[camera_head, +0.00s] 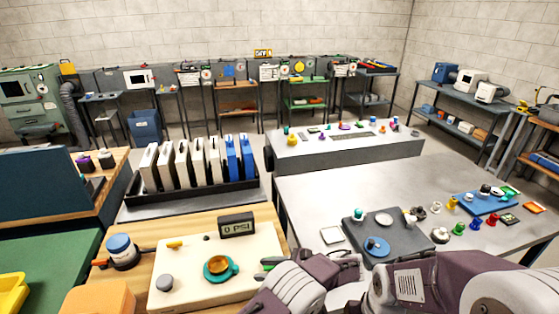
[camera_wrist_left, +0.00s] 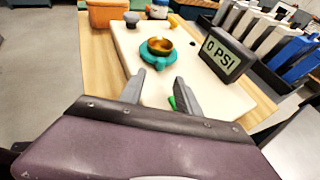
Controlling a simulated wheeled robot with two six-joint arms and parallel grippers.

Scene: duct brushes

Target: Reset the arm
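My left gripper (camera_head: 268,268) is at the right edge of a cream board in the head view. The left wrist view shows its two grey fingers (camera_wrist_left: 158,88) spread apart with nothing clearly held between them. A small green item (camera_wrist_left: 172,102) lies beside the right finger, partly hidden by it; I cannot tell whether they touch. Beyond the fingertips, an orange-brown cup in a teal holder (camera_wrist_left: 158,50) sits on the board; the head view shows it too (camera_head: 219,267). My purple-grey arm covers the lower right of the head view. My right gripper is not visible.
The cream board (camera_head: 190,290) carries a "0 PSI" display (camera_head: 236,225). Behind it, a black rack (camera_head: 141,206) holds several white and blue upright panels. A grey table (camera_head: 310,200) at right holds small coloured parts. A blue-topped jar (camera_head: 121,250) stands left of the board.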

